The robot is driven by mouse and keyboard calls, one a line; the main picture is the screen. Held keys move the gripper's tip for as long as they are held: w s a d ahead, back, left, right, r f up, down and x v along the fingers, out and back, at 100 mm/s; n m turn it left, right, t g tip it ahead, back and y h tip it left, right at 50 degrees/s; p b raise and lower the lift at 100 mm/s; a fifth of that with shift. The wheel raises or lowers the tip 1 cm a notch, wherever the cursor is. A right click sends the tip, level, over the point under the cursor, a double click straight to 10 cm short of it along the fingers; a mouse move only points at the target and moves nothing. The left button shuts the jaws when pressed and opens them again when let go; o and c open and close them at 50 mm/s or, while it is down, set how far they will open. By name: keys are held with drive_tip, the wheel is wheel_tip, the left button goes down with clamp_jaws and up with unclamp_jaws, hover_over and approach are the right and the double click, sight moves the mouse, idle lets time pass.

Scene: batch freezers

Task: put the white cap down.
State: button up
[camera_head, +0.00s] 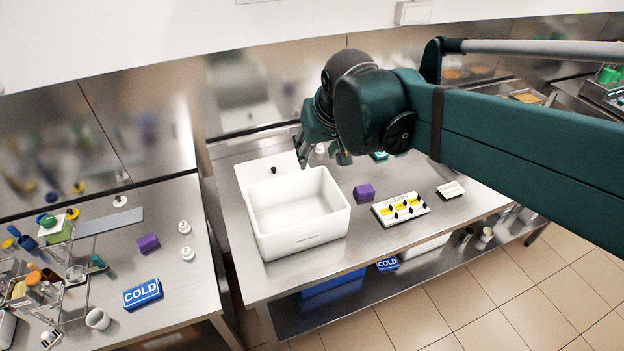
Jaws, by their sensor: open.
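My gripper (323,158) hangs fingers-down over the back of the middle steel table, just right of the white box. Its fingers are apart. A small white thing, likely the white cap (319,149), shows between the fingers at the back of the table. The fingers and wrist partly hide it, and I cannot tell whether they touch it. Two other small white capped pieces, one farther back (184,227) and one nearer (188,254), stand on the left table.
A purple block (364,192) and a white-yellow tray (378,210) lie to the right. Bare steel (372,238) lies in front of the tray.

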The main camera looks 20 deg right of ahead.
drive_tip(key=s+a+f, duration=0.1)
drive_tip(key=s+f, duration=0.1)
drive_tip(key=s, duration=0.4)
drive_tip(key=s+a+f+n+t, duration=0.1)
drive_tip(key=s+f, duration=0.2)
drive_tip(key=s, duration=0.3)
drive_tip(key=shift+a, duration=0.4)
